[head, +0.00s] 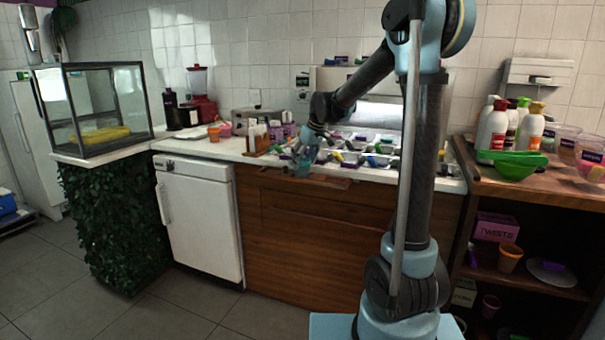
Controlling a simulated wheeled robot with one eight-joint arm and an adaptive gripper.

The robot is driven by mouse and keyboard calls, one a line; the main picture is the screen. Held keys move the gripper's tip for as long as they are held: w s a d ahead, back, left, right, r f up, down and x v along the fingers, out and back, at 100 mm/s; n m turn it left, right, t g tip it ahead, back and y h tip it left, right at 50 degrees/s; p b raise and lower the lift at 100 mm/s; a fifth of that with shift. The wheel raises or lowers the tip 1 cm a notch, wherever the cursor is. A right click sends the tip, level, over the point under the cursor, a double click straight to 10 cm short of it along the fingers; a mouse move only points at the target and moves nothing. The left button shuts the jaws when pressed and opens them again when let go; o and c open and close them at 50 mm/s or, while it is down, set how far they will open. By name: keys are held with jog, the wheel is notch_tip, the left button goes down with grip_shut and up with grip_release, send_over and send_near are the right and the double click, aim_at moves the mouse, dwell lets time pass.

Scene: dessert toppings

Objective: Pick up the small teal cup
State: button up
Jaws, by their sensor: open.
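A small teal cup (303,169) appears to stand near the front edge of the counter, by the topping bins. My arm reaches over the counter from the right. My gripper (307,152) points down right at the cup, with its fingers open and close around or just above it. The cup and the fingers overlap and have similar colours, so I cannot tell whether they touch.
Metal topping bins (378,160) with colourful scoops lie right of the cup. A wooden holder (257,140) stands to its left. A wooden shelf unit at right holds green bowls (515,168) and several sauce bottles (492,130).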

jog(key=shift+x, duration=1.05)
jog(key=c, duration=0.8)
jog(key=shift+r, duration=0.1)
jog(key=shift+c, duration=0.2)
